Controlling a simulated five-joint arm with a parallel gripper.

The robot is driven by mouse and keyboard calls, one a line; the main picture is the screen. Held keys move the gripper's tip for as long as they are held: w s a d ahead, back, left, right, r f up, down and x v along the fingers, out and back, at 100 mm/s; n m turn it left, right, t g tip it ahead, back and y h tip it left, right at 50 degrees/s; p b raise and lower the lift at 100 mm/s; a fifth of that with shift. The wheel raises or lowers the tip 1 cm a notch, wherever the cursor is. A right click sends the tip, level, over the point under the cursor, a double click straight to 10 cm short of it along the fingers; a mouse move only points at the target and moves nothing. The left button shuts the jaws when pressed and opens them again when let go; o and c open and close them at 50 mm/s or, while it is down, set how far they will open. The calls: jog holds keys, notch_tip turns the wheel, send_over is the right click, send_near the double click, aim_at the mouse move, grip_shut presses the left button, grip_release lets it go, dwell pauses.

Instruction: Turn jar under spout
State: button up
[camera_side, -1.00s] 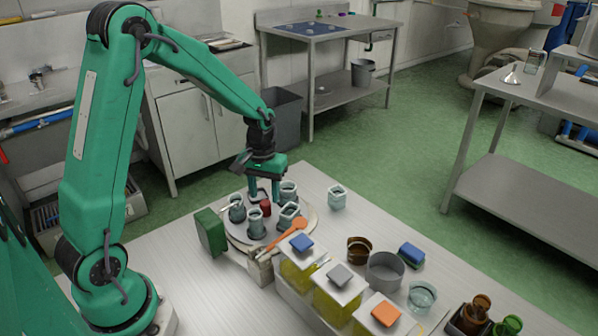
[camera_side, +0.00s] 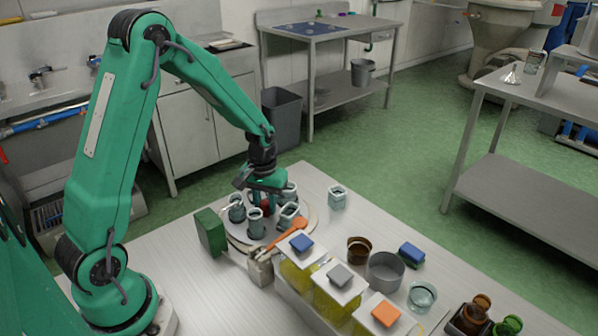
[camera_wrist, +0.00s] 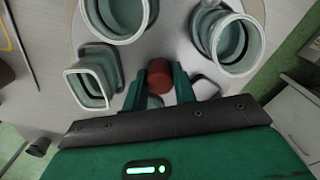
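A round pale turntable (camera_side: 238,233) stands on the table and bears several grey-blue open jars (camera_side: 255,226) around a red knob (camera_wrist: 160,77). In the wrist view, jars (camera_wrist: 235,42) of round and square shape stand around the knob. My gripper (camera_wrist: 160,86) points down over the turntable's middle, with one finger on each side of the knob. The fingers look open and close to the knob; contact cannot be made out.
Oil tanks (camera_side: 333,306) with blue, grey and orange lids stand right of the turntable. A green block (camera_side: 210,232) stands at its left. A loose jar (camera_side: 337,197), a grey pot (camera_side: 385,271) and a glass bowl (camera_side: 422,297) stand farther right. The table's front left is clear.

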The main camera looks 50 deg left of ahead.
jog(key=shift+c, duration=0.7)
jog(key=shift+m, duration=0.3)
jog(key=m, duration=0.4)
jog(key=shift+m, duration=0.4)
jog(key=m, duration=0.5)
jog(key=shift+m, duration=0.8)
